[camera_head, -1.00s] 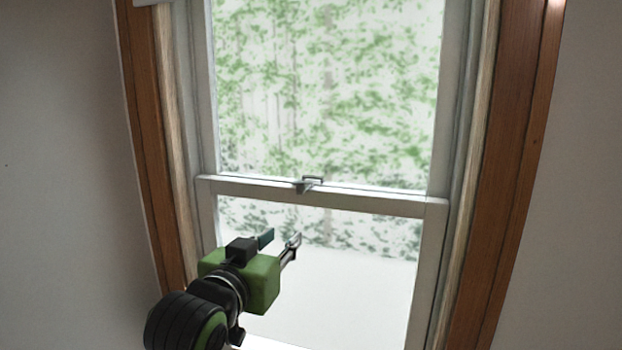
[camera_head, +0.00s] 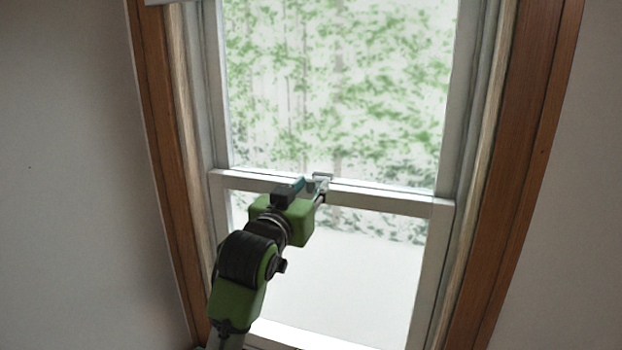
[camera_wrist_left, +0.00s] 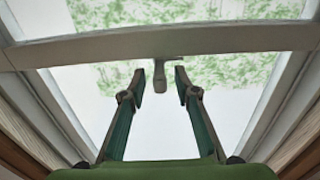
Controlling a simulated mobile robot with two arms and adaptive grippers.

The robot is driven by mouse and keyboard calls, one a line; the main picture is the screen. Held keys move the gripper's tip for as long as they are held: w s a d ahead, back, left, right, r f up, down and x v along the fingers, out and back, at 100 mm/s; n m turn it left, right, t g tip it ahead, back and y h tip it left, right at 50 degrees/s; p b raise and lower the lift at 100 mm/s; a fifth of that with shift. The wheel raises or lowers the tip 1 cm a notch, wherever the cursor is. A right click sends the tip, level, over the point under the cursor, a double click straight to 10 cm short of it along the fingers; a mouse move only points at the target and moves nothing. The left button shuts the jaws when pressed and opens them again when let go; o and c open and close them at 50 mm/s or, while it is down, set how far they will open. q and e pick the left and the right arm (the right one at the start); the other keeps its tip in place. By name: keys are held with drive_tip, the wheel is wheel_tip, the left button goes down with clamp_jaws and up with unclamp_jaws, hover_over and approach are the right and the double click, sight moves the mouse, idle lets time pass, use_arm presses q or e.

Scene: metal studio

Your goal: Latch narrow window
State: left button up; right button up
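The narrow window has a white meeting rail (camera_head: 385,199) across its middle, with a small metal latch (camera_head: 322,177) on it. My left gripper (camera_head: 312,187) is raised to the rail, right at the latch in the head view. In the left wrist view the gripper (camera_wrist_left: 160,82) is open, its two fingers apart. The latch lever (camera_wrist_left: 159,75) hangs from the rail (camera_wrist_left: 230,40) between the fingertips, with a gap on each side. In the head view the fingers partly cover the latch. My right gripper is not in view.
A brown wooden frame (camera_head: 520,120) surrounds the window, with plain grey walls on both sides. The glass panes (camera_head: 340,80) lie above and below the rail. The space in front of the lower pane is free to the right of my arm.

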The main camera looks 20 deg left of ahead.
use_arm(q)
drive_tip(key=shift+w, duration=0.5)
clamp_jaws()
